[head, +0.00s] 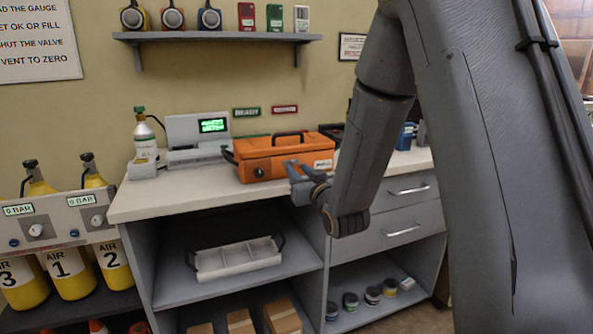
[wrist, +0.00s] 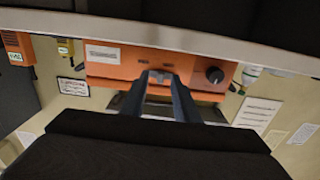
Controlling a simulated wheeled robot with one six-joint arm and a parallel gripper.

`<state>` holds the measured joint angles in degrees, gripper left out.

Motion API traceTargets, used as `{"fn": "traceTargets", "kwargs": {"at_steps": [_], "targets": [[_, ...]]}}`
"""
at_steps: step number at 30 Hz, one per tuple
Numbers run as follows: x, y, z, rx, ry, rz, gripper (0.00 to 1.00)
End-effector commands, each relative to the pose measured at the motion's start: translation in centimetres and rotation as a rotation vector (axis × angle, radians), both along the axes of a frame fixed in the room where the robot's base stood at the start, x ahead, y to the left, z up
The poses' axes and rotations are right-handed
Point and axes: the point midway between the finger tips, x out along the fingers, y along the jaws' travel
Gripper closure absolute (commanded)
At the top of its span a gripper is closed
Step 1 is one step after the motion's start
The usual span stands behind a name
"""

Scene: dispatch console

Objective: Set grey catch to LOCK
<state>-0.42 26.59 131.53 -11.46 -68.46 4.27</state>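An orange case (head: 275,152) with a dark top handle stands on the counter. Its front also shows in the wrist view (wrist: 105,70), where the scene appears upside down. A small grey catch (wrist: 160,75) is on the case front, between a white label and a round black knob (wrist: 215,75). My gripper (wrist: 161,80) is in front of the case, its two fingers apart on either side of the catch. I cannot tell whether they touch it. In the head view my gripper (head: 298,172) hides the catch, and its set position is too small to read.
A grey device with a green screen (head: 213,126) and a white-green bottle (head: 144,135) stand left of the case. A shelf (head: 215,36) hangs above. Below the counter are a divided tray (head: 238,262) and drawers. Yellow cylinders (head: 70,275) stand at the left.

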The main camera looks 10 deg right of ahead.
Motion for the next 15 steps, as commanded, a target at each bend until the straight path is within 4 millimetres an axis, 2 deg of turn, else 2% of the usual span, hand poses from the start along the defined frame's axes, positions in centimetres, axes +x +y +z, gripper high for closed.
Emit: {"fn": "traceTargets", "kwargs": {"at_steps": [3, 7, 15], "targets": [[-2.1, -0.5, 0.0, 0.000, 0.001, -0.001, 0.72], [-3.9, -0.8, 0.0, 0.000, 0.000, 0.000, 0.72], [-5.4, -1.0, 0.0, 0.000, -0.001, 0.001, 0.72]]}}
